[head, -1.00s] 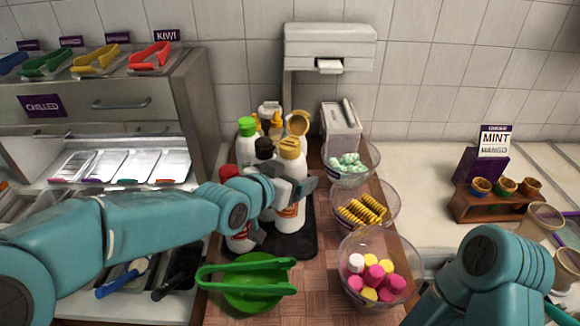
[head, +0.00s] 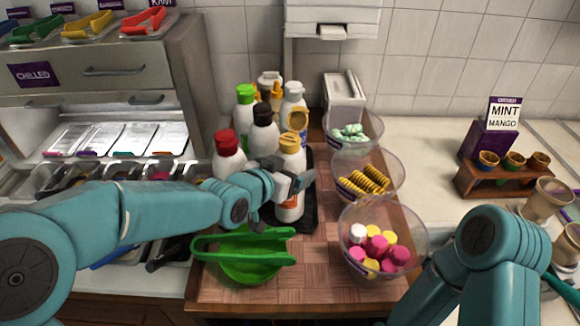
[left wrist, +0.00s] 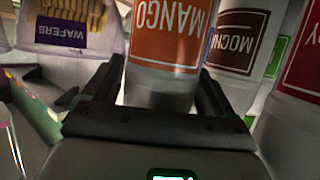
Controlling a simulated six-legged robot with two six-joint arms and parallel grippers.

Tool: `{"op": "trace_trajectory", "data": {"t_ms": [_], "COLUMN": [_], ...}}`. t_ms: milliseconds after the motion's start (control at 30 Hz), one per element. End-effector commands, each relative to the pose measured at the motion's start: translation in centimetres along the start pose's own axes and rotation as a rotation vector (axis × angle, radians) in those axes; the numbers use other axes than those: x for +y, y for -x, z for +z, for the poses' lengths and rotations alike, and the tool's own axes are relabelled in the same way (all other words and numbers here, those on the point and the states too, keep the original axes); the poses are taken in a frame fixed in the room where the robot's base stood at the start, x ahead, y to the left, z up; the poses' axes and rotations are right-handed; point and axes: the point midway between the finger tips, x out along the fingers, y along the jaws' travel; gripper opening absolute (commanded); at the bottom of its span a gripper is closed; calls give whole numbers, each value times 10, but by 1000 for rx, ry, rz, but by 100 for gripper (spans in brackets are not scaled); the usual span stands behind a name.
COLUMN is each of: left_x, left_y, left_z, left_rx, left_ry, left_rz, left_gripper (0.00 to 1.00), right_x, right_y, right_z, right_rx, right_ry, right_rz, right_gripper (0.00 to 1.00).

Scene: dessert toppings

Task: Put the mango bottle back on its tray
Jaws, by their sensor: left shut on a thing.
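The mango bottle (head: 291,162) is white with a yellow cap and an orange label. My left gripper (head: 290,186) is shut around its body from the left and front. In the left wrist view the orange MANGO label (left wrist: 168,34) shows between my two black fingers. The bottle is roughly upright over the front part of the black tray (head: 309,212). I cannot tell whether its base touches the tray. My right arm shows at the lower right, but its gripper is out of view.
Bottles with red (head: 228,158), black (head: 263,132) and green (head: 245,100) caps stand behind and left. Clear bowls of wafers (head: 395,178) and colored sweets (head: 410,240) stand to the right. A green bowl with tongs (head: 245,262) sits in front.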

Motion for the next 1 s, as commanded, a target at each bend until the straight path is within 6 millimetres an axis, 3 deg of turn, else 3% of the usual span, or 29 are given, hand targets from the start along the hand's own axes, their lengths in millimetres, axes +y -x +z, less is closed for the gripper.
{"op": "trace_trajectory", "data": {"t_ms": [67, 100, 133, 467, 800, 1000], "left_x": [-1, 0, 0, 0, -1, 0], "left_y": [-1, -1, -1, 6, 82, 113], "left_z": [-1, 2, 2, -1, -2, -2], "left_rx": [10, -1, -1, 1, 3, 0], "left_ry": [-1, 0, 0, 0, 0, 0], "left_rz": [-2, 0, 0, -1, -2, -1], "left_gripper": [37, 96, 100, 100, 100, 100], "right_x": [1, 1, 1, 0, 3, 2], "right_y": [-3, -2, -2, -1, -8, -4], "right_z": [0, 0, 0, 0, 0, 0], "right_rx": [0, 0, 0, 0, 0, 0], "right_ry": [0, 0, 0, 0, 0, 0], "right_rz": [0, 0, 0, 0, 0, 0], "right_gripper": [100, 100, 100, 100, 100, 100]}}
